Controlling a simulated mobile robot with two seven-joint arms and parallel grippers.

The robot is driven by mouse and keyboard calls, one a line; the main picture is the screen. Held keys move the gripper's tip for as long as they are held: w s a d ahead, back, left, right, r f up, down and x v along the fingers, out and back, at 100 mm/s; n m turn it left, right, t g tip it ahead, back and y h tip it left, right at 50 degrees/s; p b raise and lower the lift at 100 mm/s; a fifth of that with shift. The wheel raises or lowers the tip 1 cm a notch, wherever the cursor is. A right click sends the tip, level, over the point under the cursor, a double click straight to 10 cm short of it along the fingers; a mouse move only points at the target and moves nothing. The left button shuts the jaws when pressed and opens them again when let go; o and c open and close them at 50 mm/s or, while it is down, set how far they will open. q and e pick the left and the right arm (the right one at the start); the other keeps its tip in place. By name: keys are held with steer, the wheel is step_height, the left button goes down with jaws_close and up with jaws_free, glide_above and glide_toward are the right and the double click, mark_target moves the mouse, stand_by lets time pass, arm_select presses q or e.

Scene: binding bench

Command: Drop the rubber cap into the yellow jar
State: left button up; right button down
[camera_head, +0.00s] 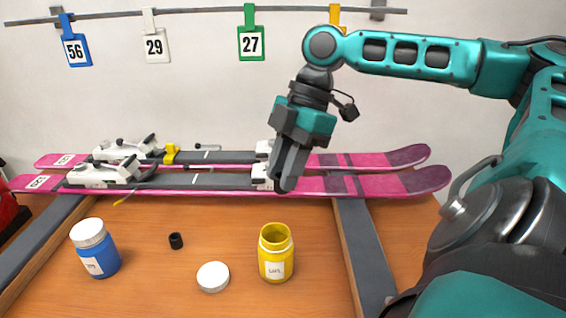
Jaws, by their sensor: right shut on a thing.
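The yellow jar (276,255) stands upright and open on the wooden bench, with a white label on its front. A small black cylinder (176,241), which looks like a rubber cap, sits on the bench to the left of the jar. My right gripper (282,188) points down above and behind the jar, in front of the skis. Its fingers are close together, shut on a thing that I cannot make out. My left gripper is not in view.
A white lid (213,277) lies left of the yellow jar. A blue jar (95,250) with a white lid stands further left. Pink skis (385,180) with bindings lie across the back, over grey rails (362,255). Number tags hang on the wall bar.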

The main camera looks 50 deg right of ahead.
step_height(320, 180, down, 4)
steer(key=b, duration=0.2)
steer(key=shift+r+b, duration=0.25)
steer(key=shift+b, duration=0.1)
steer(key=shift+f+b, duration=0.3)
steer(key=shift+b, duration=0.05)
steer(key=c, duration=1.2)
jaws_free()
steer(key=shift+c, duration=0.2)
steer(key=o, duration=0.4)
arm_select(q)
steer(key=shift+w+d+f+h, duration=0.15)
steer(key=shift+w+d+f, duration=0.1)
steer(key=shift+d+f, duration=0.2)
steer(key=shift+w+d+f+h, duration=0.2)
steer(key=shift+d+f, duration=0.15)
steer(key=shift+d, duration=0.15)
arm_select(e)
steer(key=shift+o, duration=0.2)
arm_select(q)
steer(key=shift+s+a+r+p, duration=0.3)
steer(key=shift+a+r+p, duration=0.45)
steer(key=shift+p, duration=1)
arm_select(e)
steer(key=v, duration=1.3)
